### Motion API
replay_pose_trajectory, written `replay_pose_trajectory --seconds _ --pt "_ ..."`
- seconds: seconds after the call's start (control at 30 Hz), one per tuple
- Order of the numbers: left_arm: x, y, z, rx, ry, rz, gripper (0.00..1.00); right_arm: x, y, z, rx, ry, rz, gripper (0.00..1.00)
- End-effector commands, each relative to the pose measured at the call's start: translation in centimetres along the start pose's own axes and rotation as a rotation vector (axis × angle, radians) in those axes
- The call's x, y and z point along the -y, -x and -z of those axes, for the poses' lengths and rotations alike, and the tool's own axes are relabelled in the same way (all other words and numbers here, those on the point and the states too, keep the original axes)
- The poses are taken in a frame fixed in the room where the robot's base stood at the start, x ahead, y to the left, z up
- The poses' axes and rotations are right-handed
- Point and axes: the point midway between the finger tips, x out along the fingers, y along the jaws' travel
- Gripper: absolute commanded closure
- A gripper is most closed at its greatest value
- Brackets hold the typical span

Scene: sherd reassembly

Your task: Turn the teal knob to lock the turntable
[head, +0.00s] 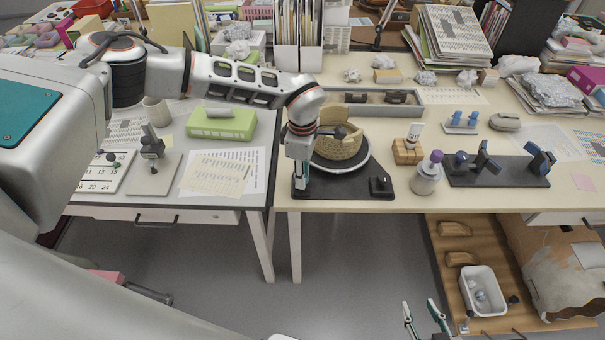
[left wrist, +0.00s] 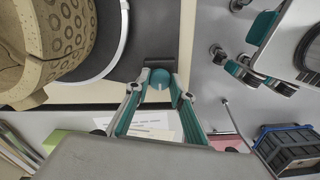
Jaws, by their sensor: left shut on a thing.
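The turntable has a light-rimmed round disc (head: 362,160) on a dark base (head: 340,188), near the front edge of the right-hand table. A tan patterned pot (head: 338,148) with a broken upper edge stands on it. It also shows in the left wrist view (left wrist: 60,35). The teal knob (left wrist: 160,77) sits on the base's edge beside the disc. My left gripper (head: 301,186) points down at the base's left end. In the left wrist view its fingers (left wrist: 160,88) are closed on the knob's sides. My right gripper (head: 423,314) is open and empty, low in front of the table.
A small dark block (head: 380,185) is on the base's right end. A wooden block with a tube (head: 408,150), a purple-topped jar (head: 428,175) and a dark stand (head: 500,172) are to the right. A gap separates the two tables.

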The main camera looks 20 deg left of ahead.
Motion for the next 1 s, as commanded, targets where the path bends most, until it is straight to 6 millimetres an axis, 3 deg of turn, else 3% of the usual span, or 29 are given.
replay_pose_trajectory --seconds 0.27,0.3,0.37,0.77,1.0 --pt "-0.1 0.2 0.0 0.001 -0.002 -0.004 0.99 0.0 0.0 0.2 -0.003 0.0 0.0 0.65" --pt "-0.1 0.2 0.0 0.001 -0.002 -0.004 0.72 0.0 0.0 0.2 -0.003 0.0 0.0 0.65" --pt "-0.1 0.2 0.0 0.001 -0.001 -0.004 0.6 0.0 0.0 0.2 -0.003 0.0 0.0 0.65" --pt "-0.1 0.5 0.0 0.001 -0.001 -0.003 0.6 -0.1 0.0 -0.2 0.004 0.003 -0.001 0.65" --pt "-0.2 4.1 -0.1 0.002 0.0 -0.005 0.6 0.0 0.0 0.0 0.001 0.001 0.0 0.65"
